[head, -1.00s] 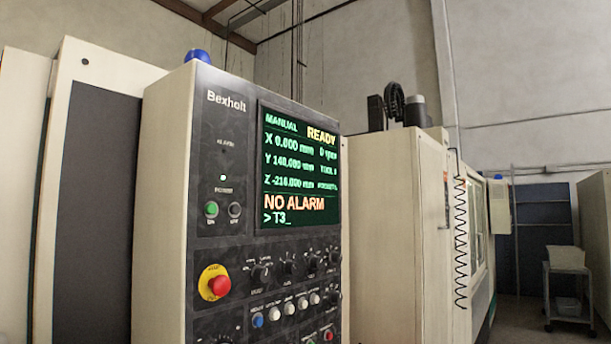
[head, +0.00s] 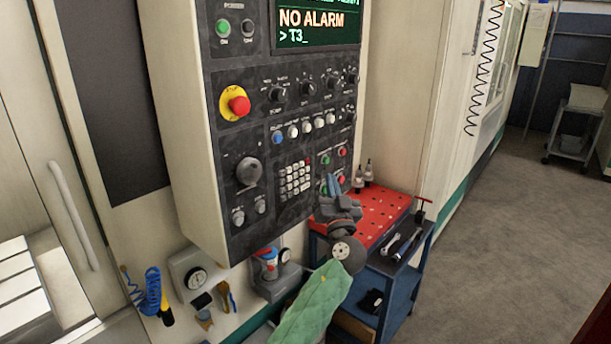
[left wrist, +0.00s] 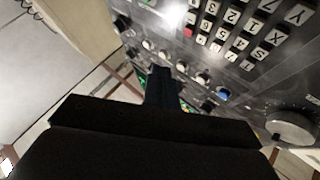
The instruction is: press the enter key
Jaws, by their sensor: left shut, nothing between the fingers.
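The keypad (head: 295,181) is a small block of pale keys on the dark control panel, right of the large dial. In the left wrist view the keypad (left wrist: 235,30) shows pale keys with digits and letters, and one red key (left wrist: 188,32). I cannot make out which key is enter. The screen (head: 318,22) reads "NO ALARM" and "> T3_". My left gripper (head: 331,184) is shut and empty, just right of the keypad in the picture and apart from the keys as far as I can tell. Its closed fingers (left wrist: 158,84) point at the panel. My right gripper is not in view.
A red and yellow emergency stop (head: 238,105) and a row of buttons (head: 305,125) sit above the keypad. Coloured buttons (head: 340,165) lie close to my gripper. A red-topped cart (head: 385,205) with tools stands behind my arm. Grey floor (head: 510,240) is open at right.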

